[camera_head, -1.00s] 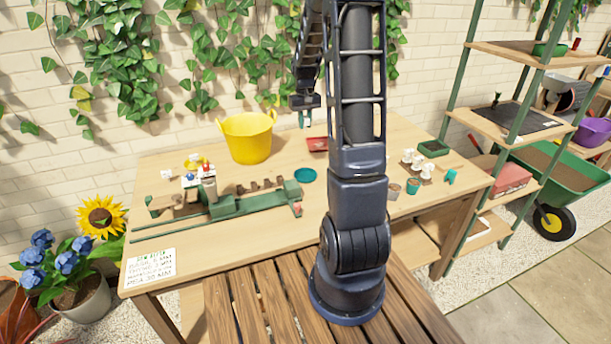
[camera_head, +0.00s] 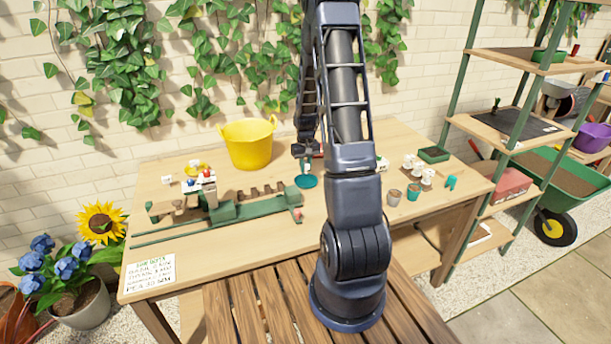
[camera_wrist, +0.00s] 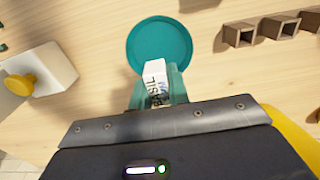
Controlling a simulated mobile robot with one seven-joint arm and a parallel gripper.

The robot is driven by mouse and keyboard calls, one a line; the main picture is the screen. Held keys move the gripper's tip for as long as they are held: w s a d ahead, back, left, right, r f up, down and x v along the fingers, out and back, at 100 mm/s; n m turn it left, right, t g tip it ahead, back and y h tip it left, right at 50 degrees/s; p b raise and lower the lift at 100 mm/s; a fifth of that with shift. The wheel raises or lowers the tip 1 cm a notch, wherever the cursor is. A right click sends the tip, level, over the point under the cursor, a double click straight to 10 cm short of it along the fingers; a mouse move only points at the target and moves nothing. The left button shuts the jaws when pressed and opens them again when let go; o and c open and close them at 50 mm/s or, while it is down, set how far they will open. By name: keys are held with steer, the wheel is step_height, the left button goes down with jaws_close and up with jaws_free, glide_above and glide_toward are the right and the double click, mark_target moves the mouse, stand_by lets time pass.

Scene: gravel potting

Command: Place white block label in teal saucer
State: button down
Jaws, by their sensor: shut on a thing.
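The white block label (camera_wrist: 155,85) with dark lettering is held between the teal fingertips of my gripper (camera_wrist: 157,92) in the wrist view. The teal saucer (camera_wrist: 160,20) is a round dish just beyond the fingertips, and its inside looks empty. In the head view, my gripper (camera_head: 306,152) hangs above the back of the teal saucer (camera_head: 306,182) on the table. The held label is too small to make out clearly there. I cannot tell its exact height above the saucer.
A yellow tub (camera_head: 249,146) stands behind and left of the saucer. A green rail fixture (camera_head: 230,212) lies to the left. Brown square pots (camera_wrist: 275,27) sit at the right in the wrist view. A white block with a yellow knob (camera_wrist: 50,70) is at the left.

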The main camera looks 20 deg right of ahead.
mark_target(305, 182)
steer(key=shift+f, duration=2.15)
steer(key=shift+f, duration=0.1)
steer(key=c, duration=1.3)
jaws_free()
steer(key=shift+c, duration=0.2)
